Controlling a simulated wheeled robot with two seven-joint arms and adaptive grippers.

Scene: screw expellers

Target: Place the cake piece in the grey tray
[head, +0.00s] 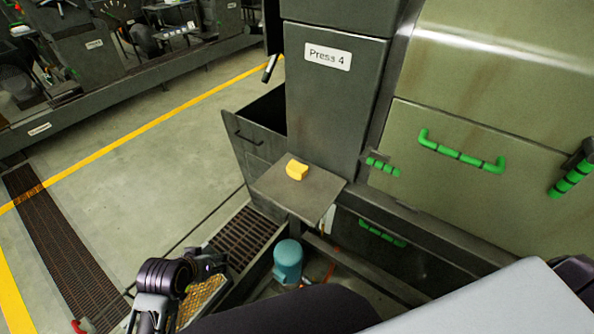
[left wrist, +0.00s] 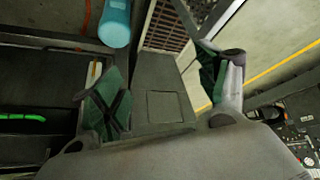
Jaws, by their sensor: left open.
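The cake piece (head: 297,170) is a small yellow block. It lies on a flat grey plate (head: 270,187) at the foot of the Press 4 column. A grey open-topped box (head: 252,147) with a dark inside and a handle stands just behind and left of the plate; I cannot tell which is the grey tray. My left gripper (head: 180,290) is low at the bottom left, apart from the cake piece. In the left wrist view its fingers (left wrist: 165,90) are spread with nothing between them, and no cake piece shows there. My right gripper is out of view.
A teal cylinder (head: 288,262) stands below the plate, beside a floor grate (head: 244,235). The Press 4 column (head: 335,110) rises behind the plate. A machine with green handles (head: 460,154) fills the right. Open floor (head: 130,160) lies at the left.

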